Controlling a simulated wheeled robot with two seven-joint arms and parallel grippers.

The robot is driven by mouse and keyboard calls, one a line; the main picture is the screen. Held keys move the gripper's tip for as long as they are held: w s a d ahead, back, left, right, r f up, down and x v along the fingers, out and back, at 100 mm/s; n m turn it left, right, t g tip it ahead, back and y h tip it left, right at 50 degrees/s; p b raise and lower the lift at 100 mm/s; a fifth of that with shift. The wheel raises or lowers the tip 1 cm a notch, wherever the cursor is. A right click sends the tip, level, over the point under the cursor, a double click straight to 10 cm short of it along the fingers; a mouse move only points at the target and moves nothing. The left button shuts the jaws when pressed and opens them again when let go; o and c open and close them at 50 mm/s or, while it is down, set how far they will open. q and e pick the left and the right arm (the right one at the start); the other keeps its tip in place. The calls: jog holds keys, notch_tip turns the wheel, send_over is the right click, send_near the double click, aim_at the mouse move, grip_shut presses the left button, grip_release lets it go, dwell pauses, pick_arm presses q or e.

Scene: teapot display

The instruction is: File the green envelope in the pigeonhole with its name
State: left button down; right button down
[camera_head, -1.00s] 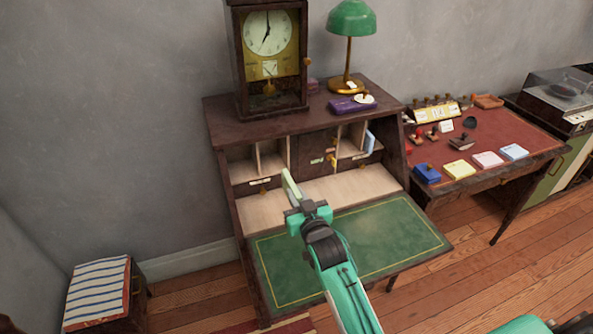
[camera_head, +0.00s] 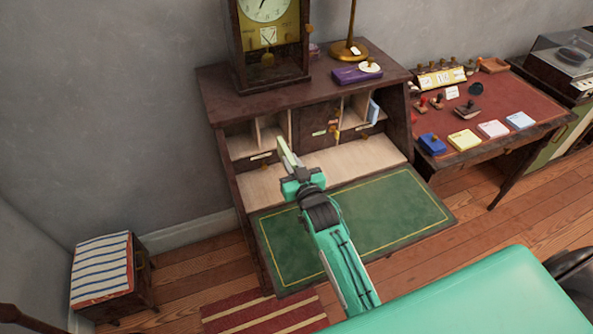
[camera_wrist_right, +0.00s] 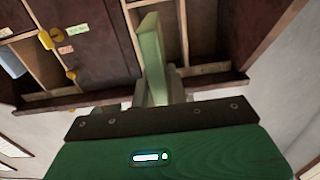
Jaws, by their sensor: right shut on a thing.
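The green envelope (camera_head: 287,152) is held on edge, pointing up and toward the left pigeonholes of the writing desk (camera_head: 222,110). My right gripper (camera_head: 297,174) is shut on its near end, above the desk's pale inner shelf. In the right wrist view the envelope (camera_wrist_right: 152,50) stands up from the jaws in front of the pigeonhole openings. Whether its tip is inside an opening cannot be told. A small green label (camera_head: 319,134) is near the middle of the desk and also shows in the wrist view (camera_wrist_right: 78,29). Its lettering is unreadable. My left gripper is out of view.
A pale blue envelope (camera_head: 374,111) stands in a right pigeonhole. Small drawers with knobs and thin dividers crowd the openings. A clock (camera_head: 267,45), a lamp base (camera_head: 348,50) and a purple box (camera_head: 357,73) stand on top. The green writing surface (camera_head: 380,215) is clear.

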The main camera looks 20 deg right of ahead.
aim_at(279, 139)
jog(key=shift+w+f, duration=0.1)
jog(key=shift+w, duration=1)
jog(key=shift+w+a+b, duration=0.15)
jog(key=shift+w+b, duration=0.4)
jog(key=shift+w, duration=3.05)
jog(key=shift+w+b, duration=0.4)
jog(key=shift+w, duration=0.15)
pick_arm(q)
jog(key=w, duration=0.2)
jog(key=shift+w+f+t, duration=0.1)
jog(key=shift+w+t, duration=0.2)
pick_arm(e)
jog(key=shift+w, duration=0.1)
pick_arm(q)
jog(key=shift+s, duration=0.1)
